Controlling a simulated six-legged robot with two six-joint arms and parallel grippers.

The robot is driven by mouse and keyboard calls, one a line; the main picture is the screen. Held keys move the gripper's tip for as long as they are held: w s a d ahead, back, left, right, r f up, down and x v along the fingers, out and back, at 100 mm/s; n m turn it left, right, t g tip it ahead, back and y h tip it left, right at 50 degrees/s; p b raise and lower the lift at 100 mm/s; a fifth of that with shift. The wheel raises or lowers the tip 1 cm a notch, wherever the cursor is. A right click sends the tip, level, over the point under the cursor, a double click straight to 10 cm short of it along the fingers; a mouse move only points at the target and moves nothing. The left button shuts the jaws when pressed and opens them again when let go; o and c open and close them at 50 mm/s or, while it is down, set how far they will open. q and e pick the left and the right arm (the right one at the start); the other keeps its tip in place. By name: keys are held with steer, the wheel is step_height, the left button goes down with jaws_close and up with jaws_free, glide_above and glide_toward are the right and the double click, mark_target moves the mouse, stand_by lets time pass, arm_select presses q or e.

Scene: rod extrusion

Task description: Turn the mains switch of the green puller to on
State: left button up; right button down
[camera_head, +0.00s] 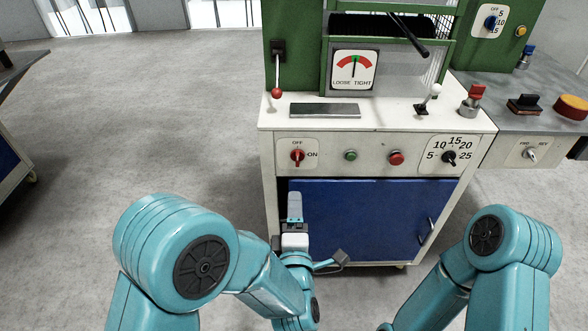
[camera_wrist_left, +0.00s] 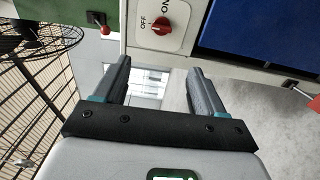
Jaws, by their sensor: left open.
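The mains switch (camera_head: 297,156) is a red rotary knob on a white plate at the left of the puller's front panel. OFF is printed above it and ON to its right, and its grip appears to stand upright, towards OFF. The switch also shows at the top of the left wrist view (camera_wrist_left: 161,18). My left gripper (camera_head: 294,198) is just below the panel, in front of the cabinet and apart from the switch. In the left wrist view its two fingers (camera_wrist_left: 158,68) are spread with nothing between them. My right gripper is out of view.
The panel also has a green button (camera_head: 351,155), a red button (camera_head: 396,158) and a numbered dial (camera_head: 449,157). A red-tipped lever (camera_head: 276,92) hangs at the upper left. A blue door (camera_head: 360,215) lies below. A grey bench (camera_head: 515,125) adjoins at right.

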mark_target(298, 162)
arm_select(q)
steer(key=w, duration=1.6)
steer(key=shift+w+d+f, duration=0.1)
steer(key=shift+d, duration=0.15)
steer(key=c, duration=1.1)
